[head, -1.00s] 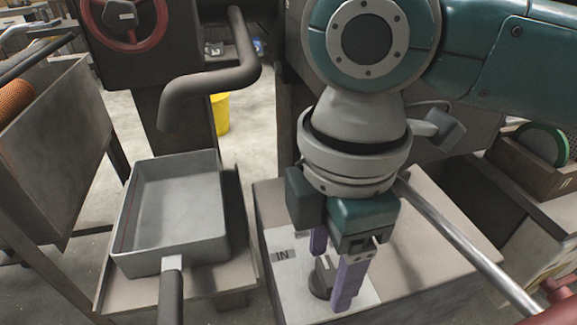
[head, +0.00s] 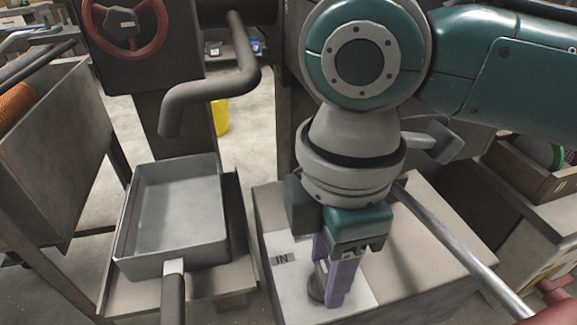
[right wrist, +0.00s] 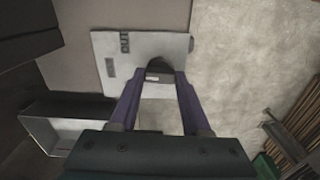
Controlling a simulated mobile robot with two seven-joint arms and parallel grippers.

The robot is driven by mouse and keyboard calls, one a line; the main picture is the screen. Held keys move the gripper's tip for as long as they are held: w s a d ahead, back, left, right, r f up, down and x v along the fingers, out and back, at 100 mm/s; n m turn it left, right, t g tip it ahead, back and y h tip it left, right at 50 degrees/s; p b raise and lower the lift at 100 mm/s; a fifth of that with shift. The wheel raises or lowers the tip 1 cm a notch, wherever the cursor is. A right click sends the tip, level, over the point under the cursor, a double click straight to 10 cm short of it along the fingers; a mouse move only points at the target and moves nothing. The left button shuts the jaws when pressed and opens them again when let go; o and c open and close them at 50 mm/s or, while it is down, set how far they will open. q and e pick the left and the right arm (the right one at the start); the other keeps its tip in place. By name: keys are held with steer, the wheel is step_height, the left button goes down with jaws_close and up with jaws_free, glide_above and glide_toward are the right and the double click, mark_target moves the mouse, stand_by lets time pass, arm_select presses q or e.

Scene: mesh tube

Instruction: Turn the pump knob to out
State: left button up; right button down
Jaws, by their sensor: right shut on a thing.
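The dark pump knob (head: 317,287) stands on a pale plate (head: 290,300) on top of a grey box. An IN label (head: 281,258) lies on the plate, left of the knob. My right gripper (head: 329,283) points down and is shut on the knob. In the right wrist view the purple fingertips (right wrist: 158,80) sit on either side of the knob (right wrist: 159,66). That view also shows an OUT label (right wrist: 125,42) on the plate. The fingers partly hide the knob in the head view, and its exact heading is hard to tell. My left gripper is out of view.
A grey square pan (head: 175,220) with a handle stands on a stand to the left. A bent dark pipe (head: 215,88) and a red handwheel (head: 157,40) are behind it. A metal bar (head: 450,240) slants past the box on the right.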

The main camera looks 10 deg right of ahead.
steer(key=m+p, duration=0.3)
steer(key=p, duration=0.2)
steer(key=m+p, duration=0.2)
steer(key=shift+a+r+m+p, duration=0.1)
steer(key=shift+r+m+p, duration=0.2)
steer(key=m+p, duration=0.2)
steer(key=shift+f+m, duration=0.1)
steer(key=shift+m, duration=0.2)
steer(key=shift+f+m+p, duration=0.1)
steer(key=shift+m+p, duration=0.3)
steer(key=shift+m, duration=0.1)
steer(key=shift+c, duration=1.8)
jaws_free()
